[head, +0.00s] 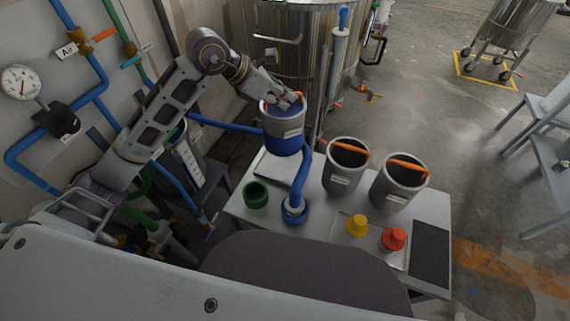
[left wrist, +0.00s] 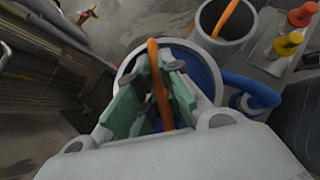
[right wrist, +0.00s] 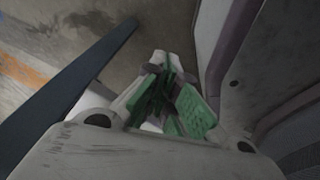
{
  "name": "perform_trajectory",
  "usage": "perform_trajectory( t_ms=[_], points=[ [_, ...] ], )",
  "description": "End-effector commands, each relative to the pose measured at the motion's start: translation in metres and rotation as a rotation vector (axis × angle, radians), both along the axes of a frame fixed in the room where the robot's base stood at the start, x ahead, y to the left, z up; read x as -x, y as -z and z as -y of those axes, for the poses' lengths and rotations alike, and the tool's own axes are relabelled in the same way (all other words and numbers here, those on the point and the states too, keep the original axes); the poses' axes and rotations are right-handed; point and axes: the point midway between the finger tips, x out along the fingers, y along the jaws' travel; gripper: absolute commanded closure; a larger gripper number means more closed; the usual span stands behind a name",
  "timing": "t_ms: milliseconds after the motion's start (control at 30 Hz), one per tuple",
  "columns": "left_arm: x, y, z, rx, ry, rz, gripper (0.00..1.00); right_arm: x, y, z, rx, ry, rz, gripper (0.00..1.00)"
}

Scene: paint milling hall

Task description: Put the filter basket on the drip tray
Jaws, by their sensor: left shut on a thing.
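The filter basket, a bucket with a grey rim, blue lower body and pale label (head: 283,138), hangs upright in my left gripper (head: 290,104). The left wrist view shows my left gripper (left wrist: 160,85) shut on the basket's orange handle (left wrist: 155,70), with the blue inside (left wrist: 198,72) below. The drip tray, a pale square plate (head: 268,168), lies on the bench's left back part, below and partly hidden by the basket. I cannot tell the gap between them. My right gripper (right wrist: 165,85) has its green-padded fingers close together, empty, away from the bench.
Two grey buckets with orange handles (head: 342,178) (head: 392,193) stand right of the tray. A green ring (head: 256,195), a blue hose in a blue base (head: 295,213), and yellow (head: 356,225) and red (head: 393,239) knobbed pieces stand in front. A steel tank (head: 290,60) is behind.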

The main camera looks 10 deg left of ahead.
Motion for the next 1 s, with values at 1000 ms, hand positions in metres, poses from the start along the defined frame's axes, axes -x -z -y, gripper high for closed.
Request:
perform_trajectory(
  t_ms=[1000],
  points=[
    [0.002, 0.047, 0.003, 0.002, 0.024, -0.002, 1.0, -0.01, -0.001, -0.001, -0.001, 0.002, 0.009, 1.0]
  ],
)
